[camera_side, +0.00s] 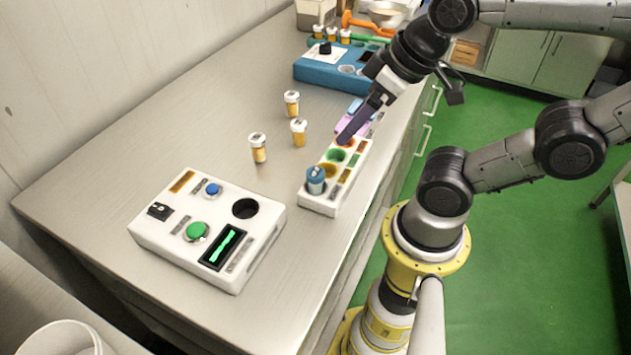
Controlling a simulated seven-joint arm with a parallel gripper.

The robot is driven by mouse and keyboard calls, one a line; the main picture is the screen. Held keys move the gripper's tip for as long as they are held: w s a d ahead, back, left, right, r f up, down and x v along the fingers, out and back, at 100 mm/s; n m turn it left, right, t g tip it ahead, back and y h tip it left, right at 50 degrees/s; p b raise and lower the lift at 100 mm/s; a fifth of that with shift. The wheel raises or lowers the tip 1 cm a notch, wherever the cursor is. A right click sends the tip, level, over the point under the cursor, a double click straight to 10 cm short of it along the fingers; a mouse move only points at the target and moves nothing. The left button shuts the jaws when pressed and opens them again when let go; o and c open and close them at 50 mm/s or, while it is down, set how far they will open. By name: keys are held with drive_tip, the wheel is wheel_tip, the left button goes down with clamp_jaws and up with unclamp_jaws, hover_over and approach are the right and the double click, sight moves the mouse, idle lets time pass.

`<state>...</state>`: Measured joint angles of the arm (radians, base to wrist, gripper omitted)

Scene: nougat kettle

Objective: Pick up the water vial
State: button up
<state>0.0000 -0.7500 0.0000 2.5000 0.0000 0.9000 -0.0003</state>
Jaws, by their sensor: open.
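A small vial with a blue cap and blue body (316,180) stands upright in the near end slot of a white rack (322,208). It is likely the water vial, but I cannot read its label. My gripper (346,137) points down at the far end of the same rack, over or beside the orange-ringed slot, apart from the blue vial. Its fingers are seen nearly edge-on and look empty. Three amber vials with white caps stand on the table left of the rack: one far (292,103), one middle (299,132), one near (258,148).
A white device (150,228) with green and blue buttons, a round hole and a small screen stands at front left. A blue device (312,70) stands behind. More capped vials (331,35), orange tools and a bowl (388,12) are at the back.

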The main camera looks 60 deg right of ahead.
drive_tip(key=n+g, duration=0.6)
drive_tip(key=n, duration=1.2)
hover_over(316, 172)
drive_tip(key=f, duration=0.6)
drive_tip(key=shift+s+f, duration=0.2)
drive_tip(key=shift+f, duration=0.2)
drive_tip(key=shift+w+f, duration=0.15)
drive_tip(key=shift+f, duration=1.25)
drive_tip(key=shift+w+f, duration=0.1)
drive_tip(key=shift+f, duration=1.25)
clamp_jaws()
